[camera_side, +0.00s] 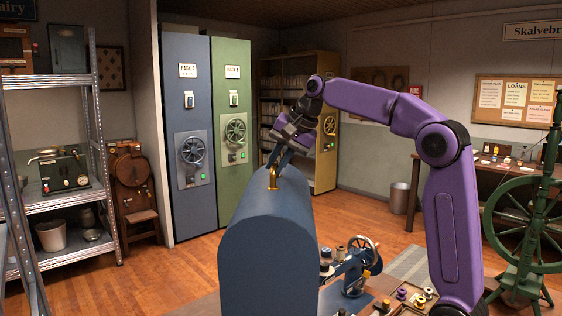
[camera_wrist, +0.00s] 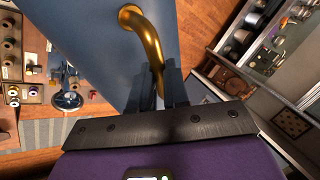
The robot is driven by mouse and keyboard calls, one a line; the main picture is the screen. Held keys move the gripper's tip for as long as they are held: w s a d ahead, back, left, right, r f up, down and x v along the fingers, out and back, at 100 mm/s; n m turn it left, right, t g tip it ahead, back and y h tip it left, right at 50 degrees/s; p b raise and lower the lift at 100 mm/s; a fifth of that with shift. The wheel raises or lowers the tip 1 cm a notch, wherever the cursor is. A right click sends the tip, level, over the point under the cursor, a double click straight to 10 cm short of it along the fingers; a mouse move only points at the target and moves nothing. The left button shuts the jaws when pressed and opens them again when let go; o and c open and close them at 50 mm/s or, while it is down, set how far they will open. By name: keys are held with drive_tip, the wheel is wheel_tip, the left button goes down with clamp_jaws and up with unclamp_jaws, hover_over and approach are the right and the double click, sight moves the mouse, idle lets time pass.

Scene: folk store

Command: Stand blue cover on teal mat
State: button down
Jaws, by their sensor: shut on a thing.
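The blue cover (camera_side: 265,240) is a large box with a rounded top and a brass handle (camera_side: 273,179) on its crown. My gripper (camera_side: 276,163) is shut on this handle from above. The wrist view shows the curved handle (camera_wrist: 145,35) running between the fingers, with the cover's blue top (camera_wrist: 95,35) below. The cover looks upright in the side view. Its lower edge is out of frame, so I cannot tell whether it rests on anything. I cannot make out the teal mat in either view.
A blue hand-cranked machine (camera_side: 356,268) stands just right of the cover on the wooden table. Several spools lie in a tray (camera_side: 413,299) farther right. A grey striped mat (camera_side: 412,264) lies behind them. A green spinning wheel (camera_side: 525,235) stands at the far right.

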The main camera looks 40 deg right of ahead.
drive_tip(key=shift+a+r, duration=0.1)
drive_tip(key=shift+r, duration=0.05)
drive_tip(key=shift+w+a+n+g+y, duration=0.1)
drive_tip(key=shift+a+n+g+y, duration=0.45)
drive_tip(key=shift+a, duration=1.4)
drive_tip(key=shift+w+a+n+t+y, duration=0.1)
drive_tip(key=shift+a+n+t+y, duration=0.1)
drive_tip(key=shift+a+n, duration=1.3)
drive_tip(key=shift+w+a+n+g+y, duration=0.1)
drive_tip(key=shift+a+n+g+y, duration=0.2)
drive_tip(key=shift+a, duration=2.1)
drive_tip(key=a+n+g+y, duration=0.1)
drive_tip(key=a+n, duration=0.3)
drive_tip(key=a, duration=0.7)
drive_tip(key=shift+w+a+g+y, duration=0.35)
drive_tip(key=shift+a, duration=0.05)
wheel_tip(320, 180, down, 18)
